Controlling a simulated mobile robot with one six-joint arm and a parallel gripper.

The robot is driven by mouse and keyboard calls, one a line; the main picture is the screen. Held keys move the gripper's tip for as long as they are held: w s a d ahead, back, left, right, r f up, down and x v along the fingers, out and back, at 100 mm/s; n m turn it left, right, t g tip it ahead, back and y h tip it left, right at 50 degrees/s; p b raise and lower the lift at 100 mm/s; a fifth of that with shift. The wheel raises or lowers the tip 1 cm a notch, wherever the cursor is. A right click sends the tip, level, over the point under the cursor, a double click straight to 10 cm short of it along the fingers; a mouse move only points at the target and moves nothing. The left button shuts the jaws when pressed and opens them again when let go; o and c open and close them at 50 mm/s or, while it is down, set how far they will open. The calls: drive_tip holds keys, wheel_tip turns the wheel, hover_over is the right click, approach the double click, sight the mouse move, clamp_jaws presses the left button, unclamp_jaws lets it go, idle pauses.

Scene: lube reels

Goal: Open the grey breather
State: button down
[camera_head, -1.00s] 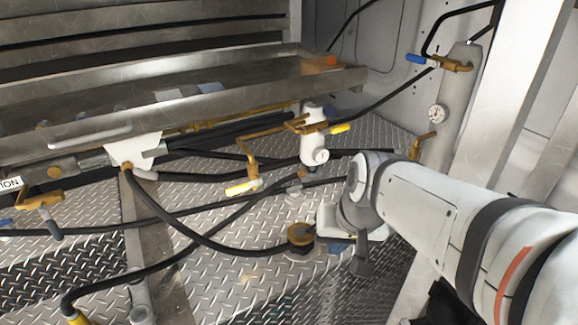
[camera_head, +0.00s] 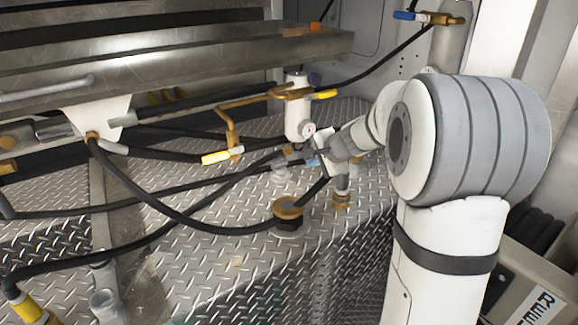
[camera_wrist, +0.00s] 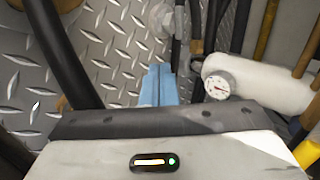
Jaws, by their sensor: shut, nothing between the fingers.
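A small grey fitting (camera_head: 281,170) stands on the diamond-plate deck at the middle of the head view, partly hidden behind hoses. It may be the grey breather, but I cannot tell for sure. In the wrist view, a pale grey round part with a grey stem (camera_wrist: 178,22) shows just beyond my fingertips; it may be the same fitting. My gripper (camera_head: 312,162) has blue fingers, just right of that fitting. In the wrist view the blue fingers (camera_wrist: 159,70) are together, with nothing between them. They appear apart from the fitting.
A white cylinder (camera_head: 296,105) with a pressure gauge (camera_wrist: 218,86) stands close by my gripper. Black hoses (camera_head: 190,225) cross the deck. A brass-capped fitting (camera_head: 288,208) sits in front. Yellow-handled valves (camera_head: 222,156) and a metal tray (camera_head: 180,65) lie left and above.

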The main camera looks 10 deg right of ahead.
sight(280, 167)
drive_tip(key=x, duration=0.9)
drive_tip(key=shift+w+a+f+b, duration=0.15)
drive_tip(key=shift+f+b, duration=0.15)
drive_tip(key=shift+b, duration=0.05)
drive_tip(key=shift+w+a+p, duration=0.2)
drive_tip(key=shift+w+p, duration=0.1)
drive_tip(key=shift+w, duration=0.3)
drive_tip(key=shift+w+a+p, duration=0.25)
drive_tip(key=shift+w, duration=0.4)
drive_tip(key=shift+w+a+f, duration=0.1)
drive_tip(key=shift+w+a, duration=0.25)
drive_tip(key=shift+w, duration=0.45)
drive_tip(key=shift+d, duration=0.1)
